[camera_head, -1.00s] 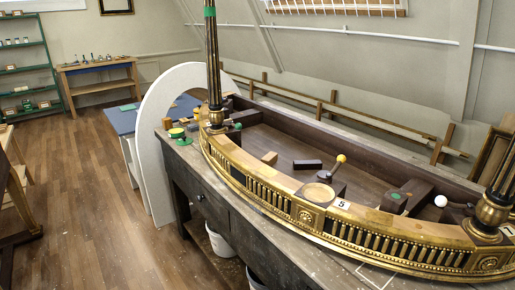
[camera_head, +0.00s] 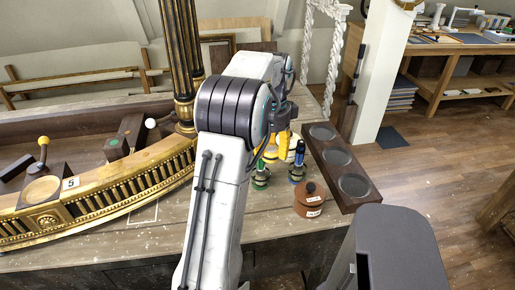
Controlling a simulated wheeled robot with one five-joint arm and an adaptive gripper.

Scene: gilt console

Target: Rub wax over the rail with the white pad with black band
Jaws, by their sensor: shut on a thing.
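The gilt rail (camera_head: 125,187) curves along the front of the console at the left, with a tag marked 5 on its top. My arm reaches over the right end of the bench. My gripper (camera_head: 285,146) is partly hidden behind my arm, among small items near the dark tray. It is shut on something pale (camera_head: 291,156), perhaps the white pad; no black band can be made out. A brown lidded pot (camera_head: 309,200) with white labels stands in front of it. I cannot see whether it holds wax.
A dark tray (camera_head: 364,204) with three round wells lies to the right. A black and gold column (camera_head: 180,55) rises left of my arm.

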